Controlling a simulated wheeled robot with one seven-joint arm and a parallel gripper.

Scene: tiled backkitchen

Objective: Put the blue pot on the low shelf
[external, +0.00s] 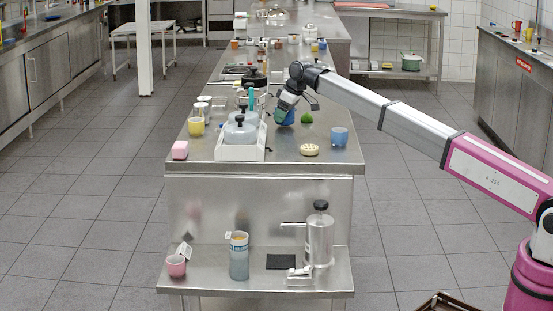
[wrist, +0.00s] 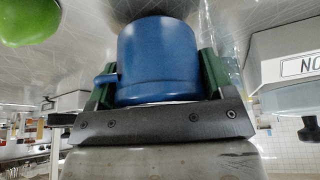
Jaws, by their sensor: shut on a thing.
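The blue pot (wrist: 160,58) is between the green fingers of my gripper (wrist: 158,80) in the wrist view, its small handle to the left. In the external view my gripper (external: 285,112) is low over the steel counter, with a bit of the blue pot (external: 291,117) showing; most of it is hidden. I cannot tell whether the pot touches the counter. The low shelf (external: 200,283) juts out at the front, below the counter top.

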